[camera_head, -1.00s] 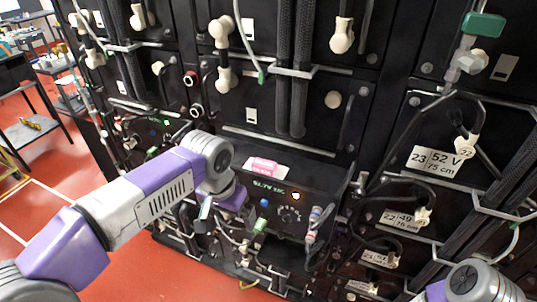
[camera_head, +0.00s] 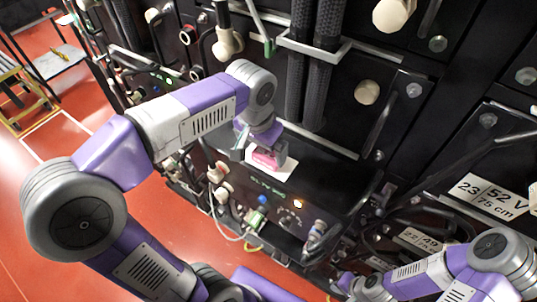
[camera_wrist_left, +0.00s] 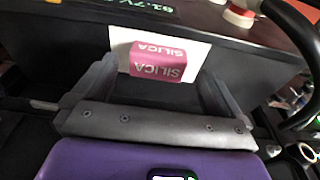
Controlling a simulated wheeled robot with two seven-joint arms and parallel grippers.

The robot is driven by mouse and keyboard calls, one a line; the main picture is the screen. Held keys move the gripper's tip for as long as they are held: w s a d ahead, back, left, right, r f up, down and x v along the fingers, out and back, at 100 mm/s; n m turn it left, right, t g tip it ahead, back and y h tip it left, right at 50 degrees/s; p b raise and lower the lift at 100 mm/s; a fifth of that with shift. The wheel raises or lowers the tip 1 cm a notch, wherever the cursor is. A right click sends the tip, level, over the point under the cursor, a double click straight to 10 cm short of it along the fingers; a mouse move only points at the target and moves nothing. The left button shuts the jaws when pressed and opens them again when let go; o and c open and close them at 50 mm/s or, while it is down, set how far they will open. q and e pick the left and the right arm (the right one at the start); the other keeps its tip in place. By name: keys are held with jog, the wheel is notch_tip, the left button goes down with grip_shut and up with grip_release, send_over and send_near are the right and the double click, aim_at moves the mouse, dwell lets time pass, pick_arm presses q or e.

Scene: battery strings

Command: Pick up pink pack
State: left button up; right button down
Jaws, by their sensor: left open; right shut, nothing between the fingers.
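The pink pack (camera_head: 268,156) lies on a white card (camera_head: 284,170) on top of a black unit. In the left wrist view the pack (camera_wrist_left: 157,62) shows the word SILICA and sits just ahead of the fingers, roughly centred between them. My left gripper (camera_head: 248,143) is open and close to the pack; in the left wrist view its two fingers (camera_wrist_left: 152,80) are spread with nothing between them. My right gripper (camera_head: 350,285) is at the lower right, far from the pack, small and partly unclear in the head view.
The black rack with thick cables (camera_head: 312,60) rises behind the pack. The black unit's front (camera_head: 265,195) has knobs and connectors below the pack. A cable loop (camera_wrist_left: 297,60) shows at the right in the left wrist view. A yellow step stool (camera_head: 20,100) stands far left on red floor.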

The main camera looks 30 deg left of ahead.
aim_at(267, 154)
pick_arm(q)
jog(key=f, duration=0.1)
jog(key=w+f, duration=0.1)
jog(key=f, duration=0.2)
jog(key=shift+w+d, duration=0.1)
jog(key=shift+w, duration=0.15)
jog(key=shift+c, duration=0.5)
jog(key=c, duration=0.8)
jog(key=shift+r, duration=0.1)
